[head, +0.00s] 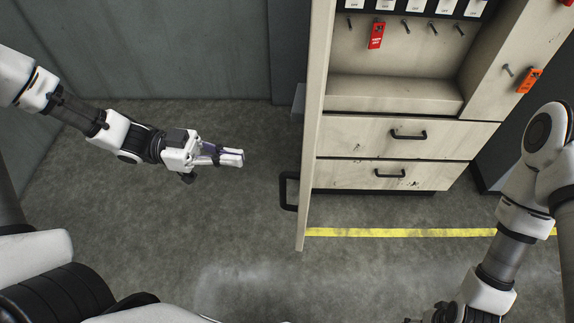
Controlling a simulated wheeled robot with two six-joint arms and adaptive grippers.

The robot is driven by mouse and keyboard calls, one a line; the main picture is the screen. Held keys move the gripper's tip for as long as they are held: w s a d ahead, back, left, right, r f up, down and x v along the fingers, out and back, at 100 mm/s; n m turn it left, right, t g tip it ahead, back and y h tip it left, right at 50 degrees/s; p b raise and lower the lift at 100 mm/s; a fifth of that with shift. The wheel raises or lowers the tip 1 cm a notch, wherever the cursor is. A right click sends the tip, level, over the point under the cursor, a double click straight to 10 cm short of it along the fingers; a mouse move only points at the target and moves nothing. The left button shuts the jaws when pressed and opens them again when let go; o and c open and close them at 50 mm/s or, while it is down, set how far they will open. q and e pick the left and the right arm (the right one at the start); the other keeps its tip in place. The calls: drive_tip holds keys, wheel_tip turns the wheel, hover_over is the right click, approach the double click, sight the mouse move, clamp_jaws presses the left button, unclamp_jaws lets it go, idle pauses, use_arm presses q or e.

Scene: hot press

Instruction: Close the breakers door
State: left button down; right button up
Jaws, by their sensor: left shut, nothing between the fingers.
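The breakers door (312,130) stands open, edge-on to me, at the left side of the beige cabinet (365,138). Its black handle (284,190) sticks out to the left near the door's lower end. My left gripper (240,158) is shut and empty. It is to the left of the door and handle, apart from both. My right arm comes in at the right. Its gripper (440,314) is cut off by the bottom edge, so its fingers cannot be made out.
The cabinet has two drawers with black handles (408,134), hooks, a red tag (376,36) and an orange tag (529,80). A yellow line (400,232) runs along the floor before it. The floor (230,220) left of the door is clear.

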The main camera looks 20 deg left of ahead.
use_arm(q)
drive_tip(key=d+p, duration=0.1)
drive_tip(key=d, duration=1)
drive_tip(key=shift+w+r, duration=0.2)
drive_tip(key=shift+w, duration=0.15)
drive_tip(key=shift+w, duration=0.1)
drive_tip(key=shift+f, duration=0.1)
